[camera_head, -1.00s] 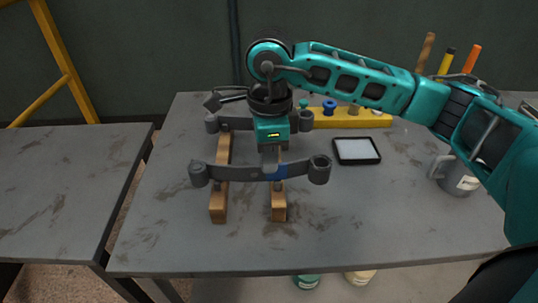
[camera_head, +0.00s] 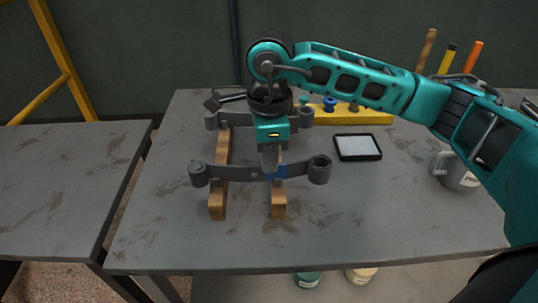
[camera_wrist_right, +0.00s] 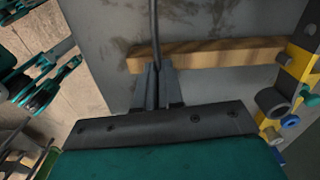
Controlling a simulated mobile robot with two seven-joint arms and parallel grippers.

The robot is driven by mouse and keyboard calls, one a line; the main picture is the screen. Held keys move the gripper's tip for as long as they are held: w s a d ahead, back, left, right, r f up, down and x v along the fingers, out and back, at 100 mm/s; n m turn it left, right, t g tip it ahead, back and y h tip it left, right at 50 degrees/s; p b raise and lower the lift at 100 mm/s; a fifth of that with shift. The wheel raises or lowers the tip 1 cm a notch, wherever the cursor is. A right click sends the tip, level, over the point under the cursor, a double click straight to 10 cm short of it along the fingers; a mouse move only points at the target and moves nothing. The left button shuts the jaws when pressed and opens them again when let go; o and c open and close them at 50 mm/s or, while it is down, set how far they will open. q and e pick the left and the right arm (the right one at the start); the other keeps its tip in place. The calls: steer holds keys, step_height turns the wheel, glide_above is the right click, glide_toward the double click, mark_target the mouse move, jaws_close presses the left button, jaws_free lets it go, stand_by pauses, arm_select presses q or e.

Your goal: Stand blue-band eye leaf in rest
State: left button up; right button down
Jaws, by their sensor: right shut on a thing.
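The blue-band eye leaf is a dark grey curved bar (camera_head: 236,173) with a round eye at each end and a blue band (camera_head: 277,172) right of its middle. It lies across the front part of two wooden bars in the head view; whether it touches them I cannot tell. My right gripper (camera_head: 268,162) points down and is shut on the leaf near the band. In the wrist view its fingers (camera_wrist_right: 157,88) close on a thin dark edge (camera_wrist_right: 154,35). The wooden bars (camera_head: 217,202) (camera_head: 279,205) run front to back. My left gripper is not in view.
A second grey leaf (camera_head: 211,120) lies across the bars behind, partly hidden by my arm. A yellow rack (camera_head: 375,118) with coloured knobs stands behind. A black-framed panel (camera_head: 358,147) and grey mug (camera_head: 455,172) are to the right. The table front is clear.

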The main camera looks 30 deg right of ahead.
steer(key=shift+f+b, duration=0.2)
steer(key=shift+b, duration=0.25)
stand_by(0.3)
steer(key=c, duration=1.2)
jaws_free()
steer(key=shift+o, duration=0.4)
steer(key=shift+f, duration=0.15)
steer(key=o, duration=0.7)
steer(key=shift+o, duration=0.2)
steer(key=shift+r+p, duration=2.5)
steer(key=shift+r, duration=1.6)
